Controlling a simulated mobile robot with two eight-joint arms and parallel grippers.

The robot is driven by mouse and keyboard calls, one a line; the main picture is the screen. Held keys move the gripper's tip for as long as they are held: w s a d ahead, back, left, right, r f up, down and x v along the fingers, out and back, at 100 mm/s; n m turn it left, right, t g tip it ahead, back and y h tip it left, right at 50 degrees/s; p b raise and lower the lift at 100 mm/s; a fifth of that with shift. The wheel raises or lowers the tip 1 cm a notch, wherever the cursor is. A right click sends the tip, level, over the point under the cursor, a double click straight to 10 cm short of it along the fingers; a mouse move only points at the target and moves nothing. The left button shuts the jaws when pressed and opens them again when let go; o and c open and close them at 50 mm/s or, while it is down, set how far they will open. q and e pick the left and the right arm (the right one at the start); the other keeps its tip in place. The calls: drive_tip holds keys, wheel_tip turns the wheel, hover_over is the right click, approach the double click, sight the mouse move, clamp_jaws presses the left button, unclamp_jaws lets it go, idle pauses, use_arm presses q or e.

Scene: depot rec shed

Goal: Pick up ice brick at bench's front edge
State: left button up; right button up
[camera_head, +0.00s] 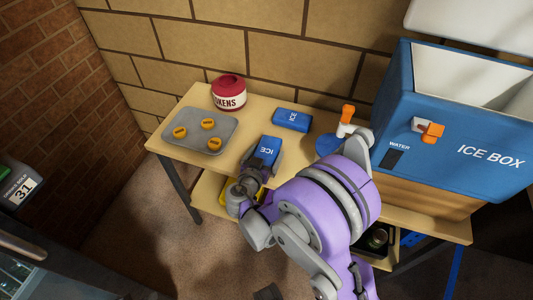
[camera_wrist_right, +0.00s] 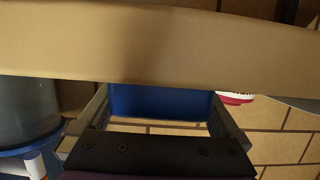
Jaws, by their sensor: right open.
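The blue ice brick (camera_head: 267,151) at the bench's front edge lies on the wooden bench (camera_head: 180,120), its white ICE lettering facing up. My right gripper (camera_head: 262,158) is open, with its fingers on either side of this brick's near end. In the right wrist view the brick (camera_wrist_right: 160,102) shows between the two open fingers; whether they touch it I cannot tell. A second ice brick (camera_head: 292,119) lies farther back, near the wall. My left gripper is not in view.
A grey tray (camera_head: 215,147) with several orange tokens and a red-and-white TOKENS pot (camera_head: 229,93) stand at left. The large blue ice box (camera_head: 455,140) stands at right, with a white and orange bottle (camera_head: 346,119) and a blue round piece (camera_head: 327,145) beside it.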

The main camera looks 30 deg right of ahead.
drive_tip(key=shift+w+d, duration=0.1)
drive_tip(key=shift+d, duration=0.05)
drive_tip(key=c, duration=1.4)
drive_tip(key=shift+c, duration=0.2)
